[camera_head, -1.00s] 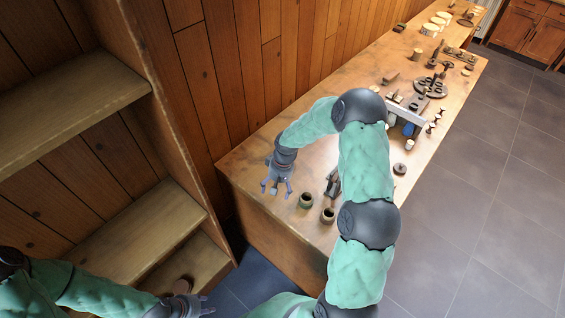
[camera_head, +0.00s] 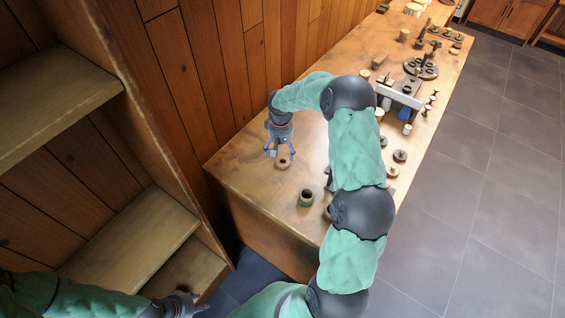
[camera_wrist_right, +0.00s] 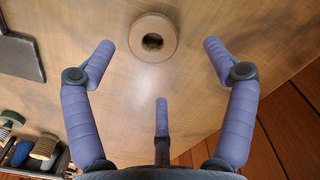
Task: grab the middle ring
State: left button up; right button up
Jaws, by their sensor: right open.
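A wooden ring (camera_head: 283,163) with a round hole lies flat near the left end of the workbench. It also shows in the right wrist view (camera_wrist_right: 139,39). My right gripper (camera_head: 279,152) is right by it in the head view. In the right wrist view, my right gripper (camera_wrist_right: 158,68) has its three fingers spread, with nothing between them; the ring lies just beyond the fingertips, apart from them. Whether this is the middle ring of a row I cannot tell. My left gripper (camera_head: 188,302) hangs low by the shelf; its fingers are too small to read.
A dark hollow pot (camera_head: 305,199) stands nearer the bench's front edge, with a second round piece (camera_head: 327,212) partly behind my right arm. Spools, discs and a rack (camera_head: 398,97) crowd the bench further right. A wooden shelf (camera_head: 150,235) stands at left.

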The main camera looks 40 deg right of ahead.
aim_at(282, 162)
jog(key=f, duration=0.5)
jog(key=shift+d+b, duration=0.3)
jog(key=shift+b, duration=0.05)
jog(key=shift+s, duration=0.1)
jog(key=c, duration=1)
